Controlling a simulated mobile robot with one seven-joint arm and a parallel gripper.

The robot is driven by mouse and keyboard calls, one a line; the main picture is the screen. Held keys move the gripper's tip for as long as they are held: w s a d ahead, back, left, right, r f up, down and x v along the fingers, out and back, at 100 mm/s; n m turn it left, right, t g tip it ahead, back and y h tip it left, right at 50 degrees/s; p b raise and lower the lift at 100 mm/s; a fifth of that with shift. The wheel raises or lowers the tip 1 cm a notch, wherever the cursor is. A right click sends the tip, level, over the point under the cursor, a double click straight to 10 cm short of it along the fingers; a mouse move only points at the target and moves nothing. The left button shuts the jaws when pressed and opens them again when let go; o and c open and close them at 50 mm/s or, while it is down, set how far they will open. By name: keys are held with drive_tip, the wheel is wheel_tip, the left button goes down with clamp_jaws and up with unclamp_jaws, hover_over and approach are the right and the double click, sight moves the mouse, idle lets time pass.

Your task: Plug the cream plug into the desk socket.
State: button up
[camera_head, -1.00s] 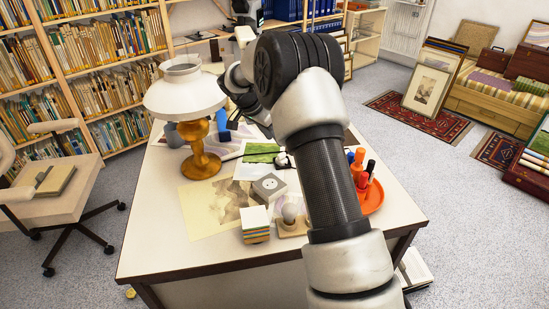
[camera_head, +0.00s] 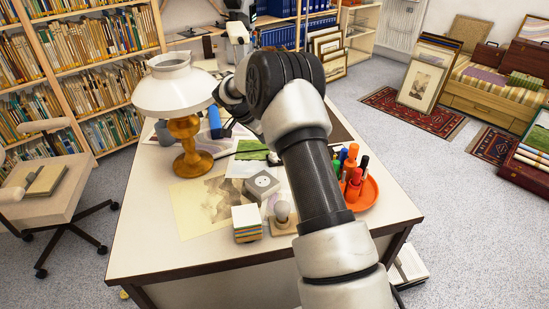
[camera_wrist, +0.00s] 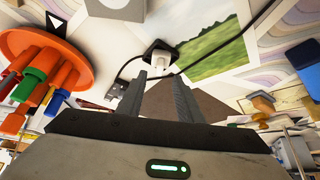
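The desk socket (camera_head: 262,186) is a grey block with a round face, on the desk beside the print. The wrist view shows what looks like a grey edge of it at the top (camera_wrist: 204,9). The cream plug (camera_wrist: 160,53) lies on the desk in the wrist view, with dark cable running from it. My gripper (camera_wrist: 160,80) is open, its two fingers apart and empty, pointing toward the plug. The plug is just beyond the fingertips; I cannot tell the exact gap. In the head view my arm hides the plug and fingertips.
An orange tray (camera_head: 370,192) of markers stands right of my arm; it is at left in the wrist view (camera_wrist: 82,62). A white lamp (camera_head: 178,88), a note stack (camera_head: 247,222) and a bulb on a base (camera_head: 282,211) stand nearby.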

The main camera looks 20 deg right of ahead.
drive_tip(key=shift+b+x, duration=0.35)
drive_tip(key=shift+x, duration=2.25)
clamp_jaws()
